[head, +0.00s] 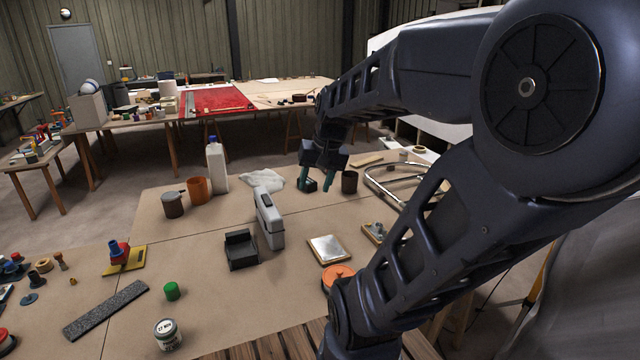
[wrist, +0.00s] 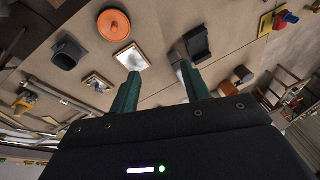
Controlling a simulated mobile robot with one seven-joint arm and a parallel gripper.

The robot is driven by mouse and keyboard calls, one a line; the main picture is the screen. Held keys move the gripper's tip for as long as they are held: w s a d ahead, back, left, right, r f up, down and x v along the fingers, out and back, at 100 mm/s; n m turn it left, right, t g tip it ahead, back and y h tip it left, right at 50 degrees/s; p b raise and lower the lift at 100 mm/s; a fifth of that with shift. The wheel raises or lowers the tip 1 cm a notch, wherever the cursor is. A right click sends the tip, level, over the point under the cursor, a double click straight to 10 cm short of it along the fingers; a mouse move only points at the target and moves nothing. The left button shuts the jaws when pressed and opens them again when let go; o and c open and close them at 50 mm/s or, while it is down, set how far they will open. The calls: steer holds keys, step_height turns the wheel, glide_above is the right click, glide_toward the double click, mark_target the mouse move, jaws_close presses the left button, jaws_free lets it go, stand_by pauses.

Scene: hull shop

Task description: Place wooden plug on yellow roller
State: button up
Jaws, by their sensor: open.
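My gripper (head: 316,182) hangs over the far part of the workbench, its two green fingers apart with nothing held between them. The fingers also show apart in the wrist view (wrist: 160,88). A small tan, peg-like piece (head: 59,262) stands at the far left of the bench in the head view and may be the wooden plug. It is well away from my gripper. I cannot make out a yellow roller for certain. A flat yellow piece (head: 126,262) lies near the tan piece, with a red and blue object on it.
Beneath and around my gripper are a dark cup (head: 349,182), a white cloth (head: 262,180) and a bent metal tube frame (head: 395,185). A black tray (head: 241,250), a grey-white case (head: 269,221) and an orange disc (head: 338,277) stand nearer. Bare bench (head: 200,275) shows left of the tray.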

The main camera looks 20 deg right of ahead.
steer(key=s+n, duration=0.1)
steer(key=s, duration=0.1)
steer(key=s+r+n+t+h, duration=0.1)
steer(key=n, duration=0.1)
steer(key=shift+s+a+r+h, duration=0.1)
steer(key=shift+s+a+h, duration=0.05)
steer(key=shift+s+h, duration=0.2)
